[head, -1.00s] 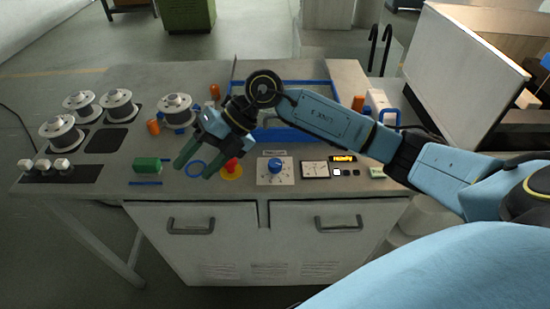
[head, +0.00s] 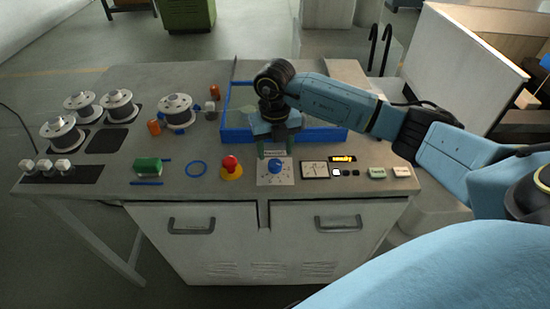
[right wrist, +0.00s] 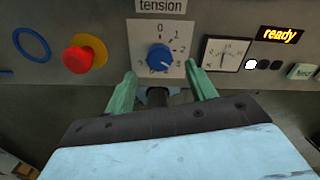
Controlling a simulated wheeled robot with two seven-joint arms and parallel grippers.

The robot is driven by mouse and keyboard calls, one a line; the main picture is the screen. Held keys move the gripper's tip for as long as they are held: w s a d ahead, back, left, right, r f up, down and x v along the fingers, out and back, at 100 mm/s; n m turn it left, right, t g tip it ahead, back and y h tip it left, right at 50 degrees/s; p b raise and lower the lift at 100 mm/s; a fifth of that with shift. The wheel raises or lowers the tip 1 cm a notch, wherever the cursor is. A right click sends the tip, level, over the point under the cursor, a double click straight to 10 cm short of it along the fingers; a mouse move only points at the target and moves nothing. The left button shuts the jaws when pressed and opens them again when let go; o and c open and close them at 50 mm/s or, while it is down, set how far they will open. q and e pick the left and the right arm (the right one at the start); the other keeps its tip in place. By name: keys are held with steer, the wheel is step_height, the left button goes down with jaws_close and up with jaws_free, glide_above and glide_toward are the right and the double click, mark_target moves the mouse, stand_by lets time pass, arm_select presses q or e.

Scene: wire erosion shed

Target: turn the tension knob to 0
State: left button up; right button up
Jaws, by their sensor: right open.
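The blue tension knob (head: 275,167) sits on a white dial plate (head: 264,180) on the bench top, near the front edge. In the right wrist view the knob (right wrist: 160,57) lies below the "tension" label, with 0 at the top of its scale and 1 and 2 to the right. Its pointer is too small to read surely. My right gripper (head: 276,151) is over the dial, just behind the knob in the head view. In the right wrist view its green fingers (right wrist: 162,84) are open, one on each side of the dial, apart from the knob. My left gripper is not in view.
A red emergency button (head: 231,163) on a yellow base stands left of the dial. A gauge (head: 314,170) and a lit "ready" display (head: 342,159) are to its right. A blue-rimmed tray (head: 233,136) lies behind. Several wire spools (head: 177,110) stand at the left.

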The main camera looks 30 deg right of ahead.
mark_target(275, 163)
steer(key=shift+f, duration=2.25)
steer(key=shift+c, duration=0.3)
steer(key=c, duration=0.9)
